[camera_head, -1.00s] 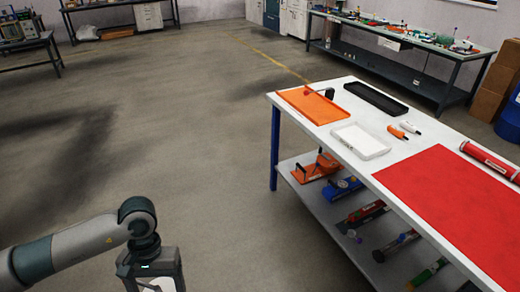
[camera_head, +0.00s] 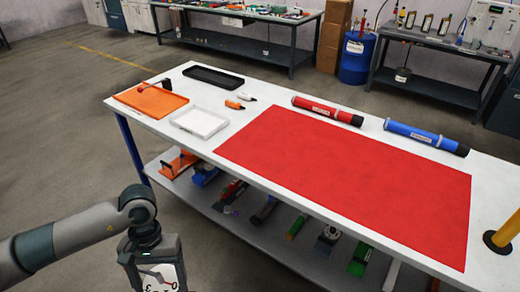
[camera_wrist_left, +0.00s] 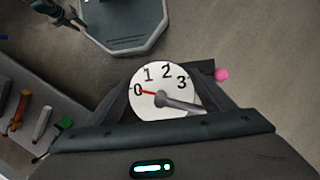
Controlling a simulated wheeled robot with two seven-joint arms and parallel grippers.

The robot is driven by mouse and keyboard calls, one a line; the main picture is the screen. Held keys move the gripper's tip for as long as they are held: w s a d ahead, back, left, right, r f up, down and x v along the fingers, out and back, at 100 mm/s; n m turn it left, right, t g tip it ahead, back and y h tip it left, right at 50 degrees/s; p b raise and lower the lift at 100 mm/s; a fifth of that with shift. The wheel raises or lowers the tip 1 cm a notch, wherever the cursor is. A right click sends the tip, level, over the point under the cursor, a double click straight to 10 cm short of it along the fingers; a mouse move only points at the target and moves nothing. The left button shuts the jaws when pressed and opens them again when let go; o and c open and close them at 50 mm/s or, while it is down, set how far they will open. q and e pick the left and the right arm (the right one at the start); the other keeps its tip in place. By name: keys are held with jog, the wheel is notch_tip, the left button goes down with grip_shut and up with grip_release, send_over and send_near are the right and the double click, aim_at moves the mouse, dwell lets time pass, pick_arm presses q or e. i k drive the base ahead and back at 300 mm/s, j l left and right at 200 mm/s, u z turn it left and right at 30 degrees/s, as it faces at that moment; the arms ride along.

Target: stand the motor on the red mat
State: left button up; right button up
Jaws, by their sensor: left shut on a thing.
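The red mat (camera_head: 345,175) lies flat and bare on the white worktable. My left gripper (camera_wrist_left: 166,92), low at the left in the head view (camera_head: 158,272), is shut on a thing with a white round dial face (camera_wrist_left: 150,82). The dial shows the numbers 0 to 3, a red needle and a grey shaft-like part. Its body is mostly hidden, and I cannot tell whether it is the motor. A pink round tip (camera_wrist_left: 221,74) shows beside the right finger. The gripper is over the floor, in front of and left of the table, apart from the mat.
On the white worktable (camera_head: 488,262) stand an orange tray (camera_head: 152,101), a white tray (camera_head: 199,122) and a black tray (camera_head: 213,77). A red tube (camera_head: 327,111) and a blue tube (camera_head: 425,137) lie behind the mat. A yellow post (camera_head: 508,230) stands at the right. The lower shelf holds several tools.

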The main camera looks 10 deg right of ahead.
aim_at(334, 177)
jog(key=i+l+z, duration=0.1)
jog(key=l+z, duration=0.15)
jog(key=l, duration=1.05)
jog(key=i+l, duration=0.1)
jog(key=l, duration=0.4)
